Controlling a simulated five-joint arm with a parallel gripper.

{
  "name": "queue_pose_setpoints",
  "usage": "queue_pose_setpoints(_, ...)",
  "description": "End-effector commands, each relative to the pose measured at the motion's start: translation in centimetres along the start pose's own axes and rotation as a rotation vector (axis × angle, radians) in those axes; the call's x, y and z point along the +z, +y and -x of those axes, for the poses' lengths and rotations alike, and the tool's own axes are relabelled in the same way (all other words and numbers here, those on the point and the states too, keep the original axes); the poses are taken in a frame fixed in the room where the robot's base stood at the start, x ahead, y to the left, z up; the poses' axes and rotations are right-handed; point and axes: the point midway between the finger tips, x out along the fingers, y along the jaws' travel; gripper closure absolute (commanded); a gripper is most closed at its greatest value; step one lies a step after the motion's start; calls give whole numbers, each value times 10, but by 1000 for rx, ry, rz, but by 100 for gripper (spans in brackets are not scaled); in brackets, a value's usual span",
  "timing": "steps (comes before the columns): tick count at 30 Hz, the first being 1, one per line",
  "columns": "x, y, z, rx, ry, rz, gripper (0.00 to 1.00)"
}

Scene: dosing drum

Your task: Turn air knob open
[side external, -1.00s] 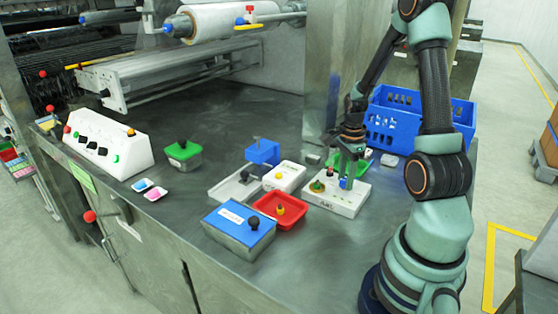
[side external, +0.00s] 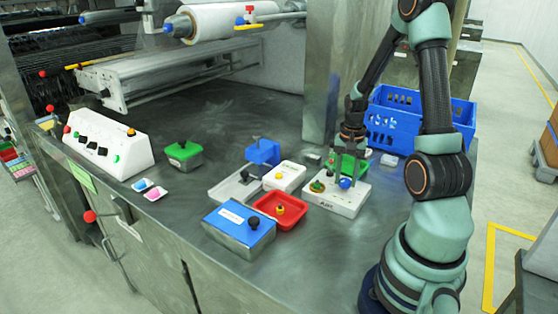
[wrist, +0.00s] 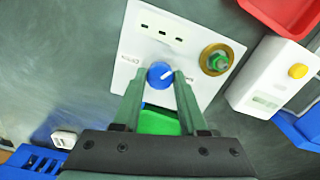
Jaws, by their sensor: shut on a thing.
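The white panel (side external: 335,202) lies on the steel table in front of my arm; it also shows in the wrist view (wrist: 150,20). It carries a round blue knob (wrist: 160,74) with a white pointer line, which points up and right in the wrist view. Beside it is a brass and green fitting (wrist: 216,60). My gripper (wrist: 158,80) is shut on the blue knob, with one finger on each side. In the side view the blue knob (side external: 345,183) shows below the fingers.
A green piece (wrist: 157,121) lies close behind the panel. A blue crate (side external: 420,118) stands behind it. A white box with a yellow button (side external: 284,177), a red tray (side external: 293,222) and a blue box (side external: 225,220) are to the left.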

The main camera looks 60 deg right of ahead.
Motion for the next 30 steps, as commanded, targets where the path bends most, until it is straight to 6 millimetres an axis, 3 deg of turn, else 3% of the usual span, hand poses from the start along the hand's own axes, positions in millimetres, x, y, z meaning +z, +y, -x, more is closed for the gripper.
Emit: queue_pose_setpoints(30, 0, 0, 1, 0, 0, 964, 100)
